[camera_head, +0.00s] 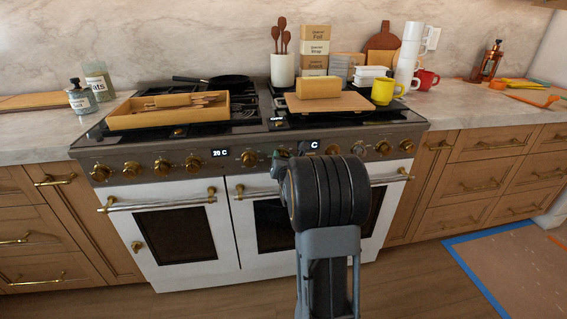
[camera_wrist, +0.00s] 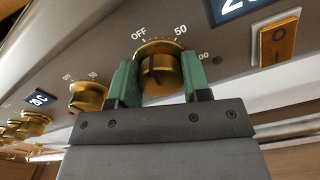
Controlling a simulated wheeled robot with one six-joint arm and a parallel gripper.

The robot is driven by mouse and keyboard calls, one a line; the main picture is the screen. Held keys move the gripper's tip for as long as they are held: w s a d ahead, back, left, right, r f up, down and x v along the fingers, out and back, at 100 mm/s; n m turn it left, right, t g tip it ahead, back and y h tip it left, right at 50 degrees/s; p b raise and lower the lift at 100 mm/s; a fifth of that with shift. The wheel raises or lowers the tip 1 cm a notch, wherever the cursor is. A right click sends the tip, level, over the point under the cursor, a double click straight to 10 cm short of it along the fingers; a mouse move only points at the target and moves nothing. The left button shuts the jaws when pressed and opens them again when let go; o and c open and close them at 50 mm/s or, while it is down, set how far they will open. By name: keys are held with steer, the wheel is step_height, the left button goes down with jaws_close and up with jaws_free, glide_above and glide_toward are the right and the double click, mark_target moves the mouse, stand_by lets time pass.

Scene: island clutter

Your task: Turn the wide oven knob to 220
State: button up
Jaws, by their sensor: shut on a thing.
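The oven knob (camera_wrist: 158,66) is brass and round, on the grey control panel, with OFF, 50 and a partly hidden mark printed around it. My gripper (camera_wrist: 160,82) has its green fingers on the left and right sides of this knob, shut on it. A dark line runs down the knob's face; the exact setting it marks is unclear. In the head view my gripper (camera_head: 281,161) reaches the panel of the range just left of a display (camera_head: 312,147), partly hidden by my arm, with only a "C" readable. The wider oven door (camera_head: 270,222) is below, partly covered by my arm.
Another brass knob (camera_wrist: 88,96) and a display reading 20 °C (camera_wrist: 39,98) lie left of the gripped knob. A brass rocker switch (camera_wrist: 279,42) is to its right. Towel-bar handles (camera_head: 160,203) project below the panel. A board with a yellow block (camera_head: 318,88) sits on the cooktop.

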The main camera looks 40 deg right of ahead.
steer(key=m+b, duration=0.5)
steer(key=shift+d+f+m+b, duration=0.1)
steer(key=shift+f+m+b, duration=0.2)
steer(key=shift+b, duration=0.05)
steer(key=m+b, duration=0.4)
steer(key=m, duration=0.1)
steer(key=m+b, duration=0.3)
steer(key=m, duration=0.2)
steer(key=shift+m, duration=0.4)
steer(key=m+b, duration=0.1)
steer(key=m, duration=1)
steer(key=shift+m, duration=0.4)
steer(key=m, duration=0.9)
steer(key=m+p, duration=0.1)
steer(key=m, duration=0.1)
steer(key=shift+a+m, duration=0.2)
steer(key=shift+m, duration=0.2)
steer(key=m+p, duration=0.1)
steer(key=m, duration=0.4)
steer(key=shift+w+r+m, duration=0.1)
steer(key=shift+m, duration=0.2)
